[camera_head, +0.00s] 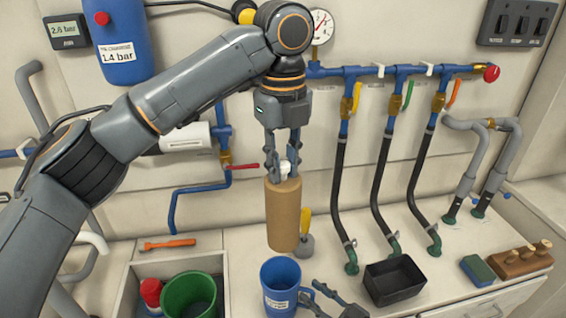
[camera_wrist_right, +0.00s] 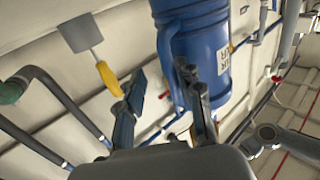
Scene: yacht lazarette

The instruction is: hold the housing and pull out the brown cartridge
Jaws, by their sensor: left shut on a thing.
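The brown cartridge (camera_head: 284,215) hangs upright from my left gripper (camera_head: 282,168), which is shut on the white fitting at its top. The cartridge's lower end shows just above the blue housing (camera_head: 279,290), with a small gap between them in the head view. The housing is a blue cup with a side handle and a white label, standing on the counter. It also shows in the right wrist view (camera_wrist_right: 205,55). My right gripper (camera_head: 318,293) is at the housing's handle side. Its fingers (camera_wrist_right: 158,72) are apart there, with the handle between or just behind them; contact is unclear.
A bin with a green bucket (camera_head: 188,296) and a red-capped bottle stands left. A black tray (camera_head: 394,280) is right of the housing. Black hoses rise behind the tray. A sponge (camera_head: 478,270) sits far right.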

